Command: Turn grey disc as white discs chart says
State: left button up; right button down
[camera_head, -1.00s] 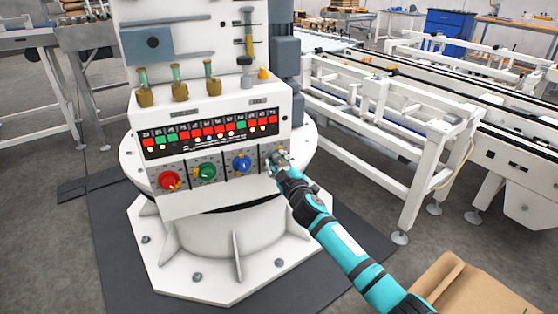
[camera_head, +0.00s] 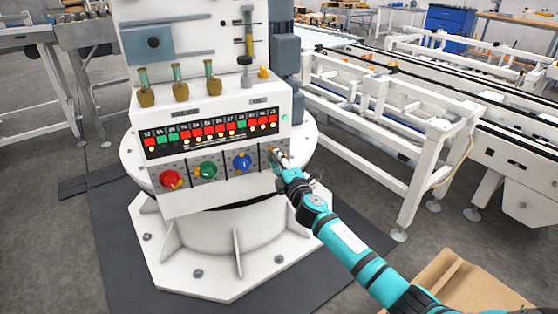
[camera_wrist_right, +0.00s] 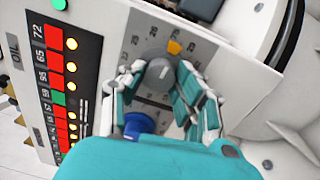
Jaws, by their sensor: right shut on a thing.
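The grey disc (camera_wrist_right: 157,70) is a small knob with an orange pointer mark (camera_wrist_right: 174,47) on a scaled plate, in the right wrist view. My right gripper (camera_wrist_right: 155,78) has its fingers on both sides of it, shut on it. In the head view my right gripper (camera_head: 276,160) covers most of the disc at the panel's right end. The black chart (camera_head: 212,132) above the knobs has numbers, red and green cells, and round lights; its small lettering is too small to read. My left gripper is not in view.
Red (camera_head: 170,179), green (camera_head: 206,170) and blue (camera_head: 242,162) discs sit in a row left of the grey one. A white conveyor frame (camera_head: 400,150) stands to the right. A cardboard box (camera_head: 470,285) is at the lower right.

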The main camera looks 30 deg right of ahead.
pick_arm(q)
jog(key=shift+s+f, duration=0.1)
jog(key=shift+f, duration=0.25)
pick_arm(e)
jog(key=shift+a+f+n, duration=0.1)
jog(key=shift+n, duration=0.6)
jog(key=c, duration=1)
grip_release()
jog(key=shift+o, duration=0.2)
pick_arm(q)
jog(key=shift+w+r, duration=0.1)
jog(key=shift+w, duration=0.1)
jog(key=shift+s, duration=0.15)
pick_arm(e)
jog(key=s+a, duration=0.1)
jog(key=s, duration=1.1)
jog(key=shift+f, duration=0.2)
